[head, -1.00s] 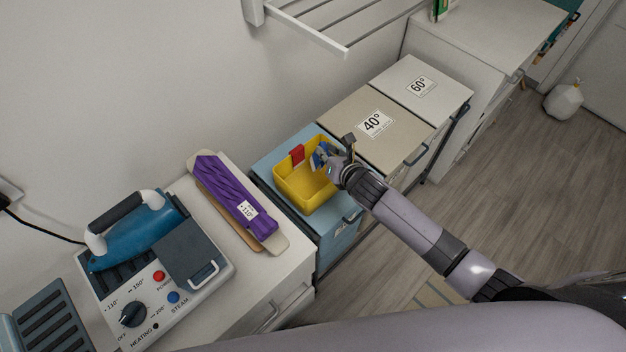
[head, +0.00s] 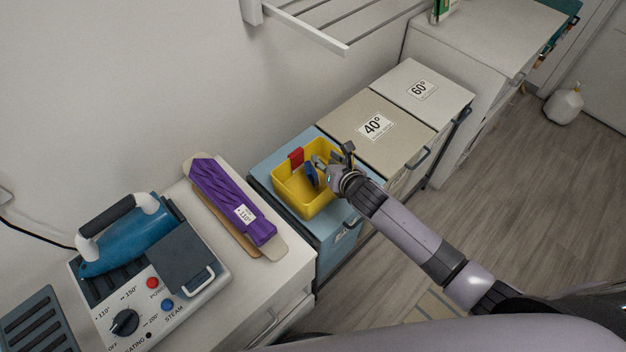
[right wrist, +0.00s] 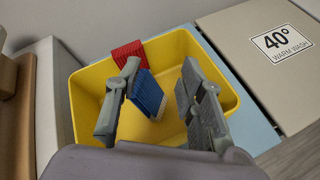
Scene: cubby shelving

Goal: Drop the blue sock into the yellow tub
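The yellow tub (head: 291,194) stands on the light blue bin top, and it also shows in the right wrist view (right wrist: 88,88). The blue sock (head: 312,178) is inside the tub's outline, below the rim in the head view. In the right wrist view the blue sock (right wrist: 149,94) is beside the left finger, with a clear gap to the other finger. I cannot tell whether it touches that finger or the tub floor. My right gripper (head: 332,157) is over the tub, its fingers (right wrist: 158,100) spread apart. My left gripper is not in view.
A red piece (head: 296,157) sits at the tub's back rim. A beige 40° bin lid (head: 362,112) lies to the right. A purple folded cloth (head: 228,195) on a board and a blue iron (head: 130,240) are on the left.

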